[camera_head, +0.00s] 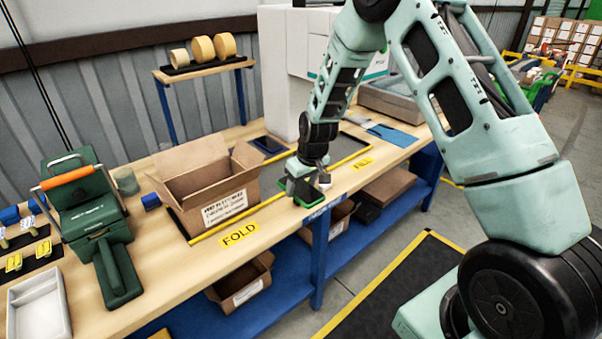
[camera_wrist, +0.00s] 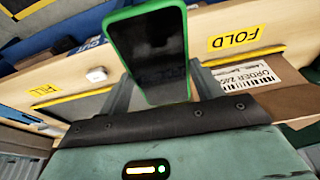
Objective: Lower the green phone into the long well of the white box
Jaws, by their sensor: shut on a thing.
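The green phone (camera_head: 311,194) has a green rim and a dark screen; it also shows large in the wrist view (camera_wrist: 150,50). My gripper (camera_head: 306,183) is shut on it, with a finger on each side (camera_wrist: 160,88) in the wrist view. The phone hangs tilted over the front edge of the bench, right of the cardboard carton. A white open tray (camera_head: 40,304) lies at the bottom left; I cannot tell whether it is the white box.
An open brown carton (camera_head: 226,207) with raised flaps stands on the wooden bench, left of my gripper. A green press (camera_head: 88,212) stands farther left. A small white block (camera_wrist: 96,75) lies on the bench near the phone. A dark blue flat item (camera_head: 268,145) lies behind.

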